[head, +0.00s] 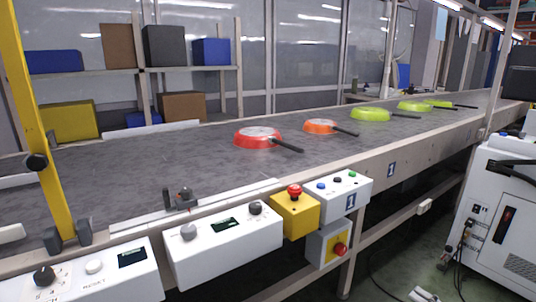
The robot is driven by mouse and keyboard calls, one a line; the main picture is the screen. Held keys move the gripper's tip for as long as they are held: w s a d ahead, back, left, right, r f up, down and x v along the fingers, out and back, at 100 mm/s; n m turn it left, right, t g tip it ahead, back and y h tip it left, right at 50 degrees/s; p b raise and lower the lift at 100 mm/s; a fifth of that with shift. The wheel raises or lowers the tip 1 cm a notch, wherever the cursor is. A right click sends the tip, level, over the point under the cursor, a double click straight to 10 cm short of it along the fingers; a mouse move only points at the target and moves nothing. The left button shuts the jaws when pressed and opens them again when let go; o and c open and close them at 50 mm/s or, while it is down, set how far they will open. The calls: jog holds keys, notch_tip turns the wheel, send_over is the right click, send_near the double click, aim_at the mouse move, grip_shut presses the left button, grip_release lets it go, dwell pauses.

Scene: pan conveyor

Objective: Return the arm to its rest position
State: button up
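My gripper and arm do not show in the head view. Several pans stand in a row along the grey conveyor belt (120,175). The nearest is a red pan (257,135) with a black handle pointing right. Beyond it are an orange pan (320,126), a yellow-green pan (371,114) and more green pans (414,105) farther off at the right.
White control boxes (224,246) and a yellow box with a red emergency button (295,215) line the conveyor's near side. A yellow post (35,130) rises at the left. A white machine (500,215) stands at the right. Shelves with boxes (165,46) are behind the belt.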

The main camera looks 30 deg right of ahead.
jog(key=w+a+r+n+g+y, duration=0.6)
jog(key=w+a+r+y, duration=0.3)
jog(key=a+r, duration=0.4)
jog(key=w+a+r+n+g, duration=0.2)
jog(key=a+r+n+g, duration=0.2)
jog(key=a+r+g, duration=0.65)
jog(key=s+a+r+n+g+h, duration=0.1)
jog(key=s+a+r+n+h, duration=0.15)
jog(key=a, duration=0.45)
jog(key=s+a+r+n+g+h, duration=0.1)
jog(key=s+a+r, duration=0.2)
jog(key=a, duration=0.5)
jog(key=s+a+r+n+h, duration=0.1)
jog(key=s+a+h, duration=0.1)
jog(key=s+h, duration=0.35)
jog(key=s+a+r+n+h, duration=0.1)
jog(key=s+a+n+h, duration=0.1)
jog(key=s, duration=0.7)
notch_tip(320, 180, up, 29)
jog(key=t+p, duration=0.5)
jog(key=p, duration=2.2)
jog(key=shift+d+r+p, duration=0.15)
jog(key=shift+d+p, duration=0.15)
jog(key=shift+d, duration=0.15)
